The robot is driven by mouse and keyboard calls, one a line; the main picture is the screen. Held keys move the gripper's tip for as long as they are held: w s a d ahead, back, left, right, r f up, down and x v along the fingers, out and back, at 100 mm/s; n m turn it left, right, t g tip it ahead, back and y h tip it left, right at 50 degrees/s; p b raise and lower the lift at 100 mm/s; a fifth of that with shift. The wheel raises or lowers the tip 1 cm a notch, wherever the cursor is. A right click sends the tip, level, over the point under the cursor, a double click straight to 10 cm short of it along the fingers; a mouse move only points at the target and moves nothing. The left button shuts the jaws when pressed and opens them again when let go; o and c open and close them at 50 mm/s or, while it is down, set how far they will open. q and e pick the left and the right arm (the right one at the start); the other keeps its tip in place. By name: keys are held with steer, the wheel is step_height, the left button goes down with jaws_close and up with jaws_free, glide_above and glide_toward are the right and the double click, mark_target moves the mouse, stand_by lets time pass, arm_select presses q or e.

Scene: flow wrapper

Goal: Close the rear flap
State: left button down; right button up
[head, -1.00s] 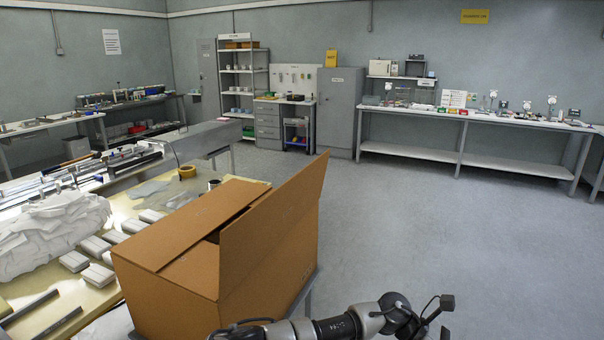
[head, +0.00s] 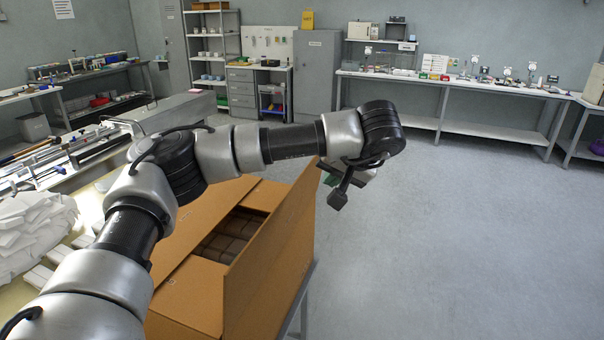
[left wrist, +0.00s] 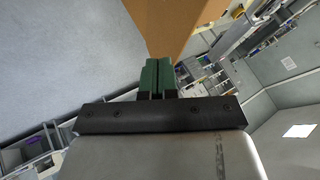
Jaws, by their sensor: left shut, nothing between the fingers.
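A brown cardboard box (head: 185,322) stands at the edge of the work table, partly behind my left arm. Its right-hand long flap (head: 290,215) stands up, tilted. The opposite long flap (head: 190,235) lies folded inward, and a gap between them shows brown packs (head: 232,235) inside. I cannot tell which flap is the rear one. My left gripper (head: 328,174) is beside the upper far corner of the raised flap, on its outer side, shut and empty. In the left wrist view its green fingers (left wrist: 158,76) are together, near brown cardboard (left wrist: 185,22); contact cannot be told.
White wrapping material (head: 35,235) and pale packs lie on the table left of the box. A metal machine frame (head: 70,155) is behind them. Floor right of the box is clear. Shelves (head: 213,50), a grey cabinet (head: 318,75) and a long bench (head: 440,82) are far back.

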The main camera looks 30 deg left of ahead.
steer(key=s+d+r+p, duration=0.2)
steer(key=s+d, duration=0.1)
steer(key=d, duration=0.4)
arm_select(q)
steer(key=p, duration=0.3)
glide_toward(294, 197)
steer(key=x, duration=0.4)
steer(key=shift+w+f, duration=0.2)
steer(key=shift+f, duration=0.05)
arm_select(e)
steer(key=shift+w+a+r, duration=0.35)
steer(key=shift+a+r, duration=0.25)
steer(key=shift+r, duration=0.1)
steer(key=shift+w+a+r, duration=0.35)
steer(key=shift+a+r, duration=0.25)
steer(key=shift+r, duration=0.05)
arm_select(q)
steer(key=shift+s+r, duration=0.1)
